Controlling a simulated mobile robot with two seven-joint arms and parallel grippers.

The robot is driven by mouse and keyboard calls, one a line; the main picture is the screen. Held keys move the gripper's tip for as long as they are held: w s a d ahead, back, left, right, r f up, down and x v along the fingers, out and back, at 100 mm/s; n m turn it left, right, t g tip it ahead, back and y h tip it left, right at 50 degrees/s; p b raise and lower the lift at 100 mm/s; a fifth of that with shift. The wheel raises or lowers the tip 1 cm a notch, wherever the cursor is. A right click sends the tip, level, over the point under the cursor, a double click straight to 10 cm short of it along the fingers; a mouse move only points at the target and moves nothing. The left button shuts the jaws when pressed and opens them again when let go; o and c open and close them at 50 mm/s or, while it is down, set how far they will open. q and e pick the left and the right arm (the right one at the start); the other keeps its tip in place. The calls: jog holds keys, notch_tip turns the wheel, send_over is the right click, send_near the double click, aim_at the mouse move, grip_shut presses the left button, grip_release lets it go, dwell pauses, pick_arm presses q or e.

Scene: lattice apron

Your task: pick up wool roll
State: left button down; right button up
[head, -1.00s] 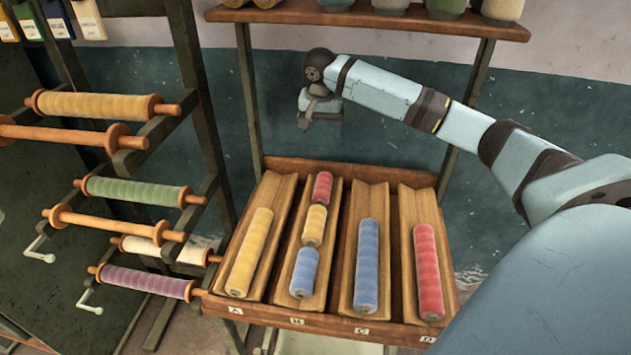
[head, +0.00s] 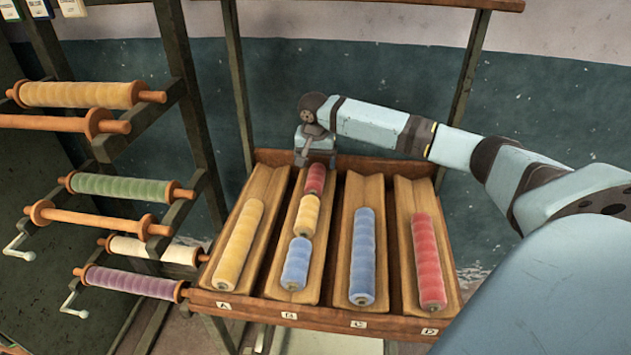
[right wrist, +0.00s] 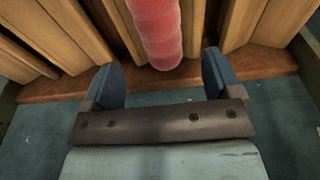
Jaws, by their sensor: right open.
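A short red wool roll (head: 315,179) lies at the back of trough B (head: 328,258), with a short yellow roll (head: 305,215) and a short blue roll (head: 296,263) in line in front of it. My right gripper (head: 315,158) is at the back end of trough B, just behind and above the red roll. In the right wrist view the gripper (right wrist: 162,80) is open and empty, its two blue fingers apart. A red roll (right wrist: 158,30) lies ahead between their lines, its near end just beyond the fingertips. My left gripper is not in view.
Trough A holds a long yellow roll (head: 238,245), trough C a long blue roll (head: 362,255), trough D a long red roll (head: 428,262). The wooden tray's back edge (head: 375,163) is close to the gripper. A spool rack (head: 180,90) stands at the left.

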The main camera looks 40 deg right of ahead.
aim_at(316, 174)
jog(key=shift+f, duration=2.7)
jog(key=c, duration=1.1)
jog(key=shift+r, duration=0.1)
